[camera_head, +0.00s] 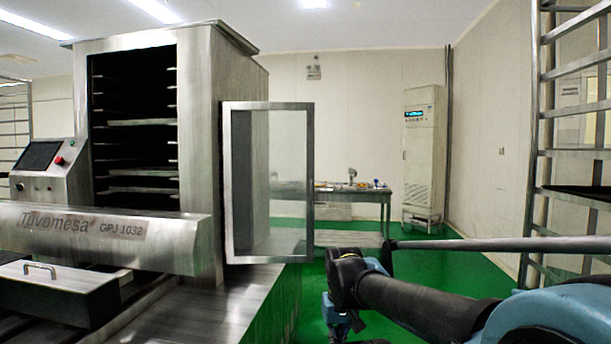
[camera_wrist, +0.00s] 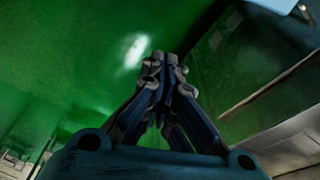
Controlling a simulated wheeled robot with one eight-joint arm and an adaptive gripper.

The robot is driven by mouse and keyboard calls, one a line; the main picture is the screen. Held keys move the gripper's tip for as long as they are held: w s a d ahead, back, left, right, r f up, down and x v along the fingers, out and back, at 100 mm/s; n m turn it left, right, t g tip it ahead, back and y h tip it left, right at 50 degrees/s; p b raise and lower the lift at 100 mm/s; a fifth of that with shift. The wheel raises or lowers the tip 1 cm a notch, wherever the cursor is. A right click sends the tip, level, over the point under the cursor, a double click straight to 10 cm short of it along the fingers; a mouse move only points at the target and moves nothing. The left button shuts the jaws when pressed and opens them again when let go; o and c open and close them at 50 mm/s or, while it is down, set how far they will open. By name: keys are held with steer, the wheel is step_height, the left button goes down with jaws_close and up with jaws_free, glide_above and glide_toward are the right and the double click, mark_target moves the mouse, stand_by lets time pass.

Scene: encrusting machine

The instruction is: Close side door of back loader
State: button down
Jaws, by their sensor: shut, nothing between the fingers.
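The back loader (camera_head: 215,75) is a tall steel cabinet at the left of the head view, with dark shelves inside. Its side door (camera_head: 268,185), a clear panel in a steel frame, stands open and reaches out to the right of the cabinet. My arm comes in from the lower right of the head view, to the right of the door and apart from it in the picture. My gripper (camera_wrist: 160,70) shows in the wrist view, shut and empty, over green floor. In the head view I cannot make out its fingertips.
A steel rack (camera_head: 543,150) stands at the right. A steel table (camera_head: 355,190) with small items and a tall white cabinet (camera_head: 423,150) stand at the back. The machine's front cover (camera_head: 150,238) is at the lower left.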

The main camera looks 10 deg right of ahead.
mark_target(312, 171)
steer(key=w+r+t, duration=0.1)
steer(key=w+r, duration=1.2)
steer(key=r, duration=0.4)
steer(key=w+r+m, duration=0.1)
steer(key=w+r, duration=1.1)
steer(key=r, duration=0.5)
steer(key=w+r+t, duration=0.1)
steer(key=w+r, duration=1.2)
steer(key=r, duration=0.3)
steer(key=w+f, duration=0.2)
steer(key=f, duration=0.1)
steer(key=w+f, duration=0.2)
steer(key=f, duration=0.1)
steer(key=w+d+f, duration=0.1)
steer(key=w+f, duration=0.1)
steer(key=shift+w+f, duration=0.1)
steer(key=shift+f, duration=0.3)
steer(key=shift+w, duration=0.85)
